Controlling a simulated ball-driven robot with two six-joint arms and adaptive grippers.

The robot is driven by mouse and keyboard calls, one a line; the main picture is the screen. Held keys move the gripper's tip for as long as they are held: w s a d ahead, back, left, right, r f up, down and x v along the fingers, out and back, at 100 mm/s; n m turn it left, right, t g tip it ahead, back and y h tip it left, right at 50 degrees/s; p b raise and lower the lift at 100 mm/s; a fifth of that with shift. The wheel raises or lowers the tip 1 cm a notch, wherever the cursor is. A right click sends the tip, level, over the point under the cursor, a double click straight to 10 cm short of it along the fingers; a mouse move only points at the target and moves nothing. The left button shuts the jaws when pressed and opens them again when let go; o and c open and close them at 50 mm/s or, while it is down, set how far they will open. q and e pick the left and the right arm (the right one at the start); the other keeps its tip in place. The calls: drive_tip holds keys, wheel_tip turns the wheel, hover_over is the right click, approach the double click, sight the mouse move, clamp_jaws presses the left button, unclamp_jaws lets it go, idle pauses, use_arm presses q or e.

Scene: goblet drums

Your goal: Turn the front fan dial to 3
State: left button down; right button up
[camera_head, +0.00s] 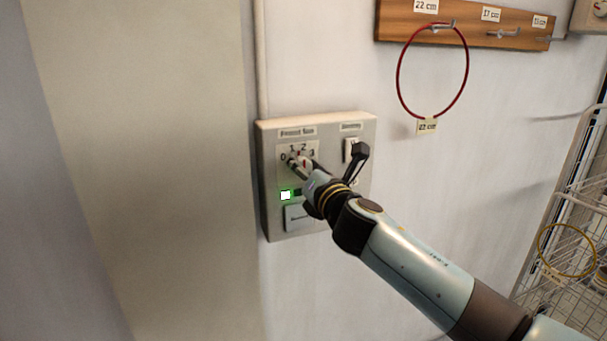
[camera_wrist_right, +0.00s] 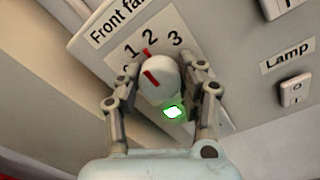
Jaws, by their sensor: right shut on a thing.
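The front fan dial (camera_wrist_right: 163,88) is a round white knob with red marks, on a plate printed 0, 1, 2 and 3. In the right wrist view its red marks line up towards the space between 1 and 2. My right gripper (camera_wrist_right: 164,76) is shut on the dial, with one finger on each side. In the head view the gripper (camera_head: 299,164) reaches the panel (camera_head: 268,222) from the lower right and partly covers the dial (camera_head: 305,163). My left gripper is in neither view.
A green-lit indicator (camera_head: 286,195) sits below the dial. A lamp switch (camera_wrist_right: 295,92) is to the right in the wrist view. A red ring (camera_head: 467,70) hangs from a wooden hook board (camera_head: 460,33). A wire rack (camera_head: 565,215) stands far right.

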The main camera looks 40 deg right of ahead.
drive_tip(key=m+b, duration=0.1)
drive_tip(key=m, duration=0.3)
drive_tip(key=m+b, duration=0.1)
drive_tip(key=m, duration=0.1)
drive_tip(key=shift+f+m+h+b, duration=0.25)
drive_tip(key=shift+m+h+b, duration=0.05)
drive_tip(key=shift+m+b, duration=0.1)
drive_tip(key=m+b, duration=0.2)
drive_tip(key=m, duration=0.3)
drive_tip(key=shift+m, duration=0.3)
drive_tip(key=o, duration=1.1)
drive_tip(key=shift+r, duration=0.15)
drive_tip(key=shift+o, duration=0.2)
drive_tip(key=v, duration=1.2)
drive_tip(key=shift+a, duration=0.1)
